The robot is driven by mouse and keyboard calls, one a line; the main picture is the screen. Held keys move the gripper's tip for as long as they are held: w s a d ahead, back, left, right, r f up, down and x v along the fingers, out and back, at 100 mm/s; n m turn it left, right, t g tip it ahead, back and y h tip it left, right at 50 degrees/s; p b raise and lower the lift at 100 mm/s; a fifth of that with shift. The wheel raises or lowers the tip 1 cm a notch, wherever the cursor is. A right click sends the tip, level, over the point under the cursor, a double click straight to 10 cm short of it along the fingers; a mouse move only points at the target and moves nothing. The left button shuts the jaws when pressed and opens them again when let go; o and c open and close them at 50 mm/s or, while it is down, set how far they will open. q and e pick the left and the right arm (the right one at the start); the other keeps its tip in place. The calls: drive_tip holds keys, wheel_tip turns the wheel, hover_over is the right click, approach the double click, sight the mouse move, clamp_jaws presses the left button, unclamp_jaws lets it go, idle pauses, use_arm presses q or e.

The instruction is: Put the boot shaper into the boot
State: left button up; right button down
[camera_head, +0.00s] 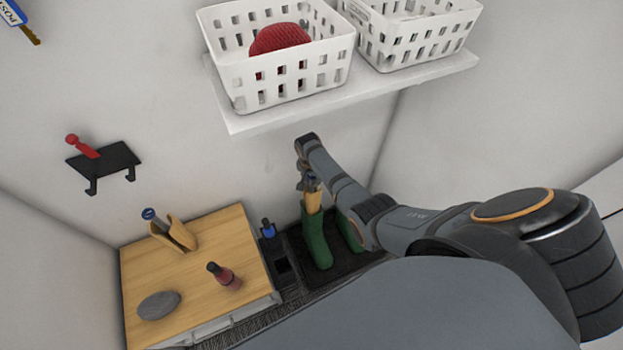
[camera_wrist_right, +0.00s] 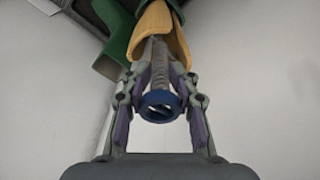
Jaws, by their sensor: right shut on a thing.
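My right gripper (camera_head: 307,182) is shut on the boot shaper (camera_head: 312,202), gripping it by its metal stem. Its wooden end points down at the top of a green boot (camera_head: 317,240). In the right wrist view, my right gripper (camera_wrist_right: 161,78) is around the stem, with the blue ring (camera_wrist_right: 160,106) between the fingers. The wooden part (camera_wrist_right: 158,32) overlaps the green boot (camera_wrist_right: 118,50) at its opening; how deep it sits is hidden. A second green boot (camera_head: 349,231) stands to the right, partly behind my arm. My left gripper is out of view.
A wooden-topped cabinet (camera_head: 215,237) stands left of the boots. It carries another wooden shaper (camera_head: 175,236), a dark red bottle (camera_head: 225,276) and a grey oval thing (camera_head: 158,305). The boots stand on a dark tray (camera_head: 342,263). A shelf (camera_head: 240,120) with white baskets (camera_head: 290,98) hangs above.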

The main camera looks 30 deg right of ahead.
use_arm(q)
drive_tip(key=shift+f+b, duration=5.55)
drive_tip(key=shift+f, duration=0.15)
use_arm(e)
drive_tip(key=shift+f+b, duration=1.25)
drive_tip(key=shift+f, duration=6.8)
drive_tip(key=shift+f+b, duration=0.65)
drive_tip(key=shift+f, duration=0.1)
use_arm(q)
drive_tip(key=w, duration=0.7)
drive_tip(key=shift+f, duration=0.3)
use_arm(e)
drive_tip(key=shift+f, duration=0.2)
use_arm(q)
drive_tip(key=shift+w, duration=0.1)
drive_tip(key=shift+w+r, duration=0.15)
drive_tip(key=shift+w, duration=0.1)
use_arm(e)
drive_tip(key=c, duration=1.4)
unclamp_jaws()
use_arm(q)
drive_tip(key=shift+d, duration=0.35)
use_arm(e)
drive_tip(key=o, duration=0.5)
drive_tip(key=shift+c, duration=0.2)
